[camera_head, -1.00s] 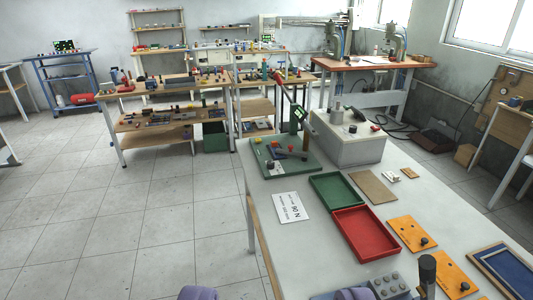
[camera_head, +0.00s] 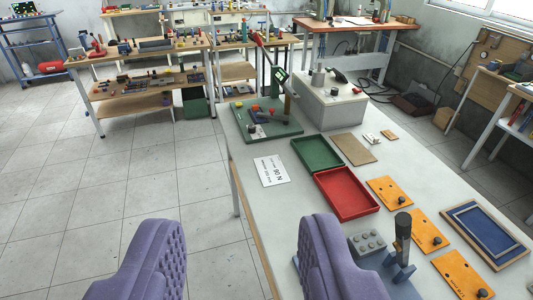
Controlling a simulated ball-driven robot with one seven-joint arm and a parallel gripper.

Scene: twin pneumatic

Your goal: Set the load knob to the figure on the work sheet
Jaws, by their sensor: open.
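The white work sheet (camera_head: 271,171) lies flat on the near table, its large print reading 90 N and its smaller lines too small to read. A light grey box (camera_head: 326,112) stands at the table's far end, with a small black knob (camera_head: 334,92) on top. Its markings are too small to read, and I cannot tell for certain that this is the load knob. My gripper (camera_head: 241,222) shows as two purple padded fingers at the bottom, wide apart and empty. It is well short of the box and the sheet.
A green-based lever fixture (camera_head: 285,131) stands left of the box. Green (camera_head: 316,152) and red (camera_head: 346,194) trays lie mid-table. Orange plates with black knobs (camera_head: 390,192) lie along the right. A dark upright tool (camera_head: 402,238) stands near my right finger. Floor at left is clear.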

